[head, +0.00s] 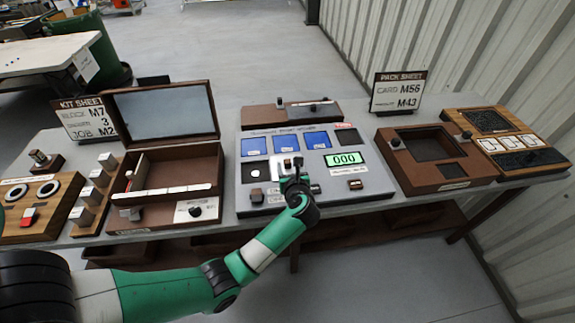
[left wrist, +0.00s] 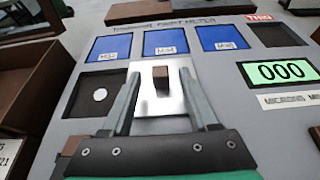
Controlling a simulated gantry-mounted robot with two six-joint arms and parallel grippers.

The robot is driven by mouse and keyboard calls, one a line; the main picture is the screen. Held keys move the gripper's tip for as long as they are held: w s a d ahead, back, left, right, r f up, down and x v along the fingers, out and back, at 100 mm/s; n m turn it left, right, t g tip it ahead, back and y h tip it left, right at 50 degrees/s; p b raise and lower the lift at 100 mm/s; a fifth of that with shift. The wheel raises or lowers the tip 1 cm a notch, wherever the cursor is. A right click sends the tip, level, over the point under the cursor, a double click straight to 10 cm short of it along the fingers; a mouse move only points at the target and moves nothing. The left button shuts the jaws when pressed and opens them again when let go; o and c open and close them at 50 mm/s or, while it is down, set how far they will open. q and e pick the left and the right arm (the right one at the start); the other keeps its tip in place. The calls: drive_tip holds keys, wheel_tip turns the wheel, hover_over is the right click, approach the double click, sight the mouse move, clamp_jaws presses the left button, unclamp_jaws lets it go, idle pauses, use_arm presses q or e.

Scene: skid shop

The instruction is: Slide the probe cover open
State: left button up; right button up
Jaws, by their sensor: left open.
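The probe cover is a shiny pale plate (left wrist: 158,122) with a small brown knob (left wrist: 161,80), set in the grey paint meter panel (head: 323,195). My left gripper (left wrist: 160,74) is open, with one finger on each side of the knob. I cannot tell whether the fingers touch it. Left of the plate is a dark recess (left wrist: 98,97) with a pale round disc in it. In the head view my left gripper (head: 292,166) hides part of the plate. My right gripper is not in view.
Three blue tiles (head: 285,143) lie behind the cover, and a green display (head: 345,159) reading 000 is to its right. An open brown box (head: 215,165) stands left of the panel. A brown tray (head: 400,172) stands to its right.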

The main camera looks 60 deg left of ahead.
sight(288, 162)
use_arm(q)
drive_tip(key=b+x, duration=0.1)
drive_tip(key=x, duration=0.3)
drive_tip(key=shift+s, duration=0.1)
clamp_jaws()
idle(1.3)
